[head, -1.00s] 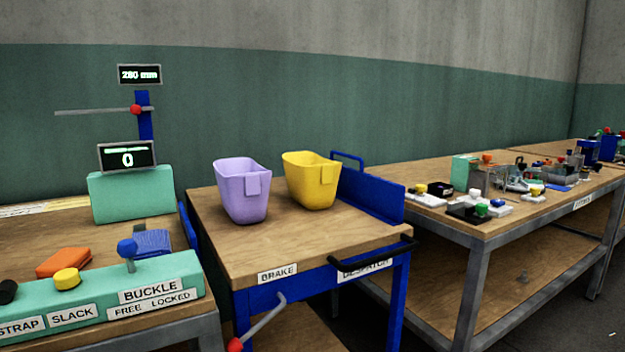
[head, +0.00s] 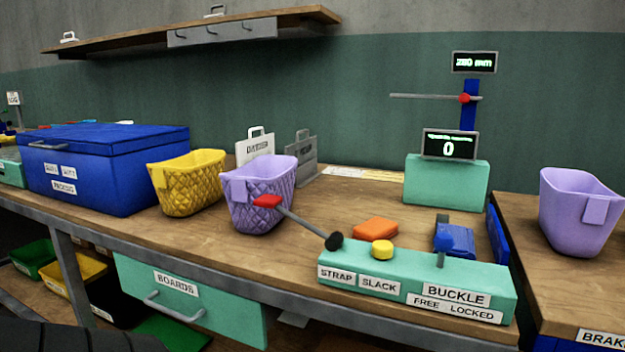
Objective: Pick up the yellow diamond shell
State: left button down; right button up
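A yellow shell (head: 187,183) with a diamond-quilted surface stands upright on the wooden bench, left of centre. A purple shell (head: 260,196) with the same quilted pattern stands just to its right. A smooth purple shell (head: 578,212) stands on the cart at the far right. Neither of my grippers is in view.
A closed blue box (head: 105,165) stands left of the yellow shell. A teal control panel (head: 415,280) with a red-handled lever (head: 300,220) lies along the front edge to the right. An orange block (head: 375,229) sits behind it. A shelf (head: 200,31) hangs above.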

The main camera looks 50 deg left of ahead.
aim_at(186, 185)
jog(key=u, duration=2.3)
jog(key=i+j+u, duration=0.2)
jog(key=i+j, duration=0.25)
